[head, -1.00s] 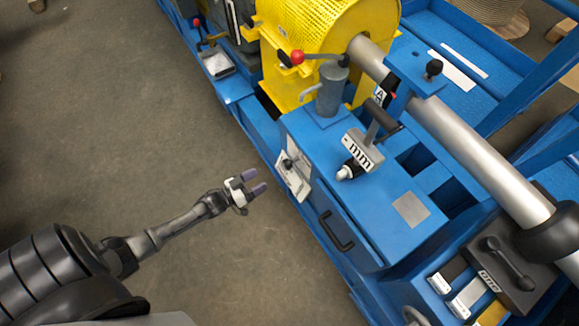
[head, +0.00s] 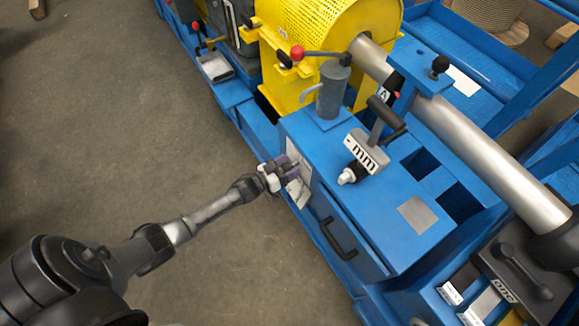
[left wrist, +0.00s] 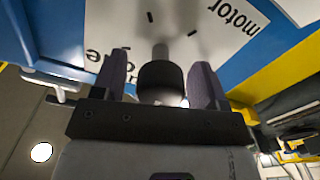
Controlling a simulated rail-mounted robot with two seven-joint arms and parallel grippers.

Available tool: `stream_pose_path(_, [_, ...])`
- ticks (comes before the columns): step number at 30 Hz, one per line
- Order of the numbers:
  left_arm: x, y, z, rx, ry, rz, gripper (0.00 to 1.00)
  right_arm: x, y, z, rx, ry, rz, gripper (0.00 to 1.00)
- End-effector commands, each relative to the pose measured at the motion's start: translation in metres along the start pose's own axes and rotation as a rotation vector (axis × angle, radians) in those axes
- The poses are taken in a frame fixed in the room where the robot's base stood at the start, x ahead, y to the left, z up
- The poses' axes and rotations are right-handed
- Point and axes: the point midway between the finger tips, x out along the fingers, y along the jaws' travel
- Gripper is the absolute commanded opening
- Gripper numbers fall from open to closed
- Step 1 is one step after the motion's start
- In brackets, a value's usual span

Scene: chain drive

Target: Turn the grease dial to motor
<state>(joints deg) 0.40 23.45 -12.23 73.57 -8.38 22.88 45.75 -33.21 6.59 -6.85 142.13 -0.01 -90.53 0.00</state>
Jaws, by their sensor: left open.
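The grease dial's white label plate (head: 300,193) is on the front of the blue cabinet; my left gripper (head: 284,170) is in front of it in the head view and hides the knob. In the left wrist view, the dial's dark round knob (left wrist: 160,80) sits between the two purple fingers of my open left gripper (left wrist: 159,62). I cannot tell whether the fingers touch it. The word "motor" (left wrist: 235,15) reads on the plate at upper right; an upside-down word at the left is partly hidden. My right gripper is not in view.
A black drawer handle (head: 338,238) is below and right of the dial. The blue cabinet top (head: 320,145) carries a grey pump with a red-knobbed lever (head: 297,52) and a "mm" block (head: 365,153). A yellow guard (head: 310,35) stands behind.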

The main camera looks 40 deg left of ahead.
Motion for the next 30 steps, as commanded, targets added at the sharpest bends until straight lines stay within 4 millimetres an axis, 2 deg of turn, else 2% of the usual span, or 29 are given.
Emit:
stream_pose_path(12, [0.0042,0.0002,0.0001,0.0,0.0,0.0,0.66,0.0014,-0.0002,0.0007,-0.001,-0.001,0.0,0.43])
stream_pose_path(27, [0.004,0.0001,0.0001,0.0,0.0,0.0,0.18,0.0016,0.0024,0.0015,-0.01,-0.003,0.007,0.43])
stream_pose_path(30, [0.004,0.0002,0.0001,0.002,0.0,0.0,0.17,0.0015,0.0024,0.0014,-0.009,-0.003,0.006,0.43])
